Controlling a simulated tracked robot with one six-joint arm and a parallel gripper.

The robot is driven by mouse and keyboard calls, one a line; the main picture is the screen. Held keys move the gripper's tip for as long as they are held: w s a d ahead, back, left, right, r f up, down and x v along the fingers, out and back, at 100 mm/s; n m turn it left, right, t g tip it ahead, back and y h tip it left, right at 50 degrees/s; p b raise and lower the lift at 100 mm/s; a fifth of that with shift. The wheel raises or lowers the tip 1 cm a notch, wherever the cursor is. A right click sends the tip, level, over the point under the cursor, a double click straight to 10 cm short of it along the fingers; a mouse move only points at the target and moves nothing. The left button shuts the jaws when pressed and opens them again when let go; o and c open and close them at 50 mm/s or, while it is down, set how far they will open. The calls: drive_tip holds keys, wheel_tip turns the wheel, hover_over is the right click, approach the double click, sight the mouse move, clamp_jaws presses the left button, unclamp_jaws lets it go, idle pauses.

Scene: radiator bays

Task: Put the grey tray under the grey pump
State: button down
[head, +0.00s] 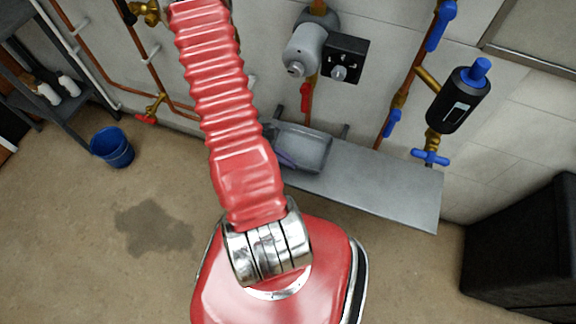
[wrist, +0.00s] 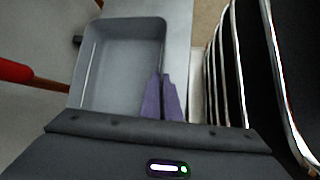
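The grey tray (head: 304,150) is a shallow open box at the left end of a grey metal bench. The grey pump (head: 305,50), with a black box at its right side, is on the wall pipe above the tray in the head view. In the wrist view the tray (wrist: 122,60) looks empty. My gripper's purple fingers (wrist: 161,88) lie close together on either side of the tray's right wall, pinching it. In the head view my gripper (head: 287,160) is partly hidden by my red arm. I cannot tell whether the tray touches the bench.
The bench (head: 390,190) is bare to the right of the tray. A black cylinder with a blue cap (head: 459,100) and blue valves hang above its right end. A black box (head: 525,250) stands at right. A blue bucket (head: 112,147) and a dark floor stain (head: 152,228) are at left.

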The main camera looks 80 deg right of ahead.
drive_tip(key=shift+f, duration=1.4)
drive_tip(key=c, duration=2)
unclamp_jaws()
drive_tip(key=shift+f, duration=0.1)
drive_tip(key=v, duration=1.2)
